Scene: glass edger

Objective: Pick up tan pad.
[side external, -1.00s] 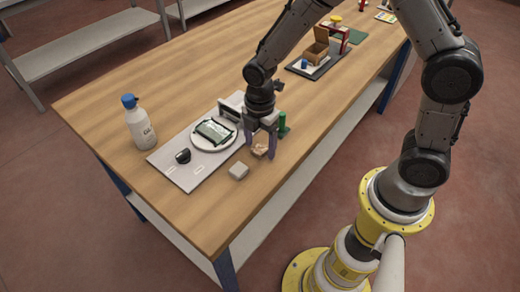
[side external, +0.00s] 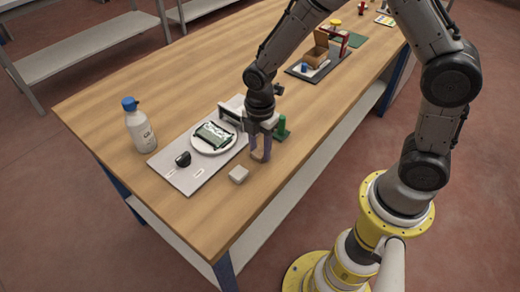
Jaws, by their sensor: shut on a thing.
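My gripper (side external: 260,158) points down at the table, just off the right edge of the grey board. Its fingers are closed around the tan pad (side external: 258,155), of which only a small brown part shows between them. I cannot tell whether the pad still touches the table. A light grey block (side external: 238,174) lies on the table just in front and to the left of the fingers, apart from them.
The grey board (side external: 184,178) holds a round white plate (side external: 201,149) with a dark-framed piece, and a black knob (side external: 183,159). A green piece (side external: 281,128) stands close behind my gripper. A white bottle (side external: 140,130) stands left. A dark tray (side external: 303,73) lies farther back.

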